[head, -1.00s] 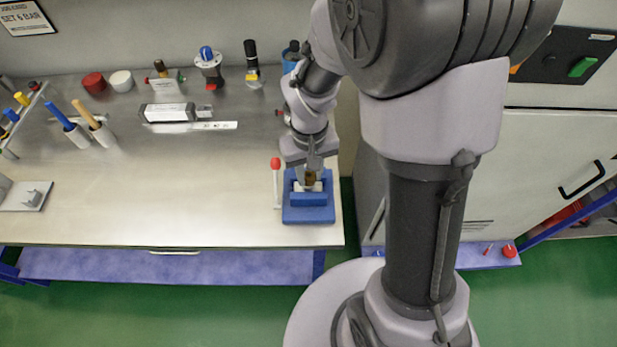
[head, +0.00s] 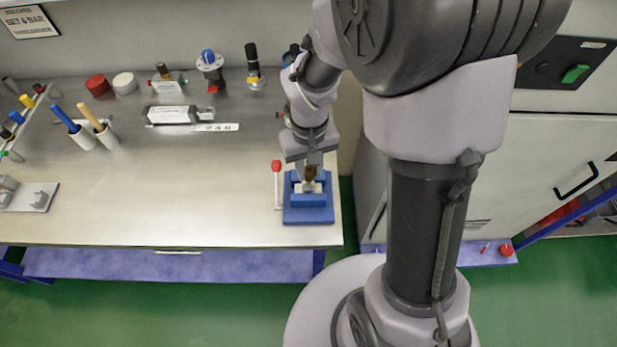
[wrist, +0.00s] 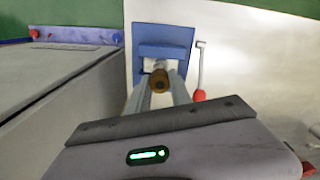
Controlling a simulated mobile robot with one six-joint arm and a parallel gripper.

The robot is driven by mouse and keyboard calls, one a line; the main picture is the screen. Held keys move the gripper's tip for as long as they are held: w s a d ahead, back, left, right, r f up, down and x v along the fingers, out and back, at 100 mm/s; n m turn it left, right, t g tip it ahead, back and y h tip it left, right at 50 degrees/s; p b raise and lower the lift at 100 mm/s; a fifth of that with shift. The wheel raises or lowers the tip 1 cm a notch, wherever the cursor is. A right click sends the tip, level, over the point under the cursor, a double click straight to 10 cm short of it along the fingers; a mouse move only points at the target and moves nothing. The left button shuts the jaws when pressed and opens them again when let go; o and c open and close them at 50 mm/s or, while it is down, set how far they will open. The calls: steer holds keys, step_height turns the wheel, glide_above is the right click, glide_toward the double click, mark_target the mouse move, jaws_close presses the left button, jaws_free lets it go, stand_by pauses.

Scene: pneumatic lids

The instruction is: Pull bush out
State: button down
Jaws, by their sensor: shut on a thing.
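A small brass-brown bush (head: 310,173) is between the fingers of my gripper (head: 312,168), over the blue vise (head: 309,216) at the bench's front right corner. In the wrist view the bush (wrist: 159,81) shows end-on between the two grey fingers (wrist: 160,85), with the blue vise (wrist: 163,36) beyond. A pale block (wrist: 157,63) sits in the vise, partly hidden behind the bush. It also shows between the jaws in the head view (head: 308,187). I cannot tell whether the bush's lower end is still inside the block.
Several valves, caps and handled tools stand along the back and left of the bench (head: 180,205). The middle of the bench is clear. A grey cabinet is close on the right.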

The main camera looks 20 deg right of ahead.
steer(key=shift+r, duration=0.15)
step_height(320, 180, up, 5)
steer(key=p, duration=0.4)
stand_by(0.4)
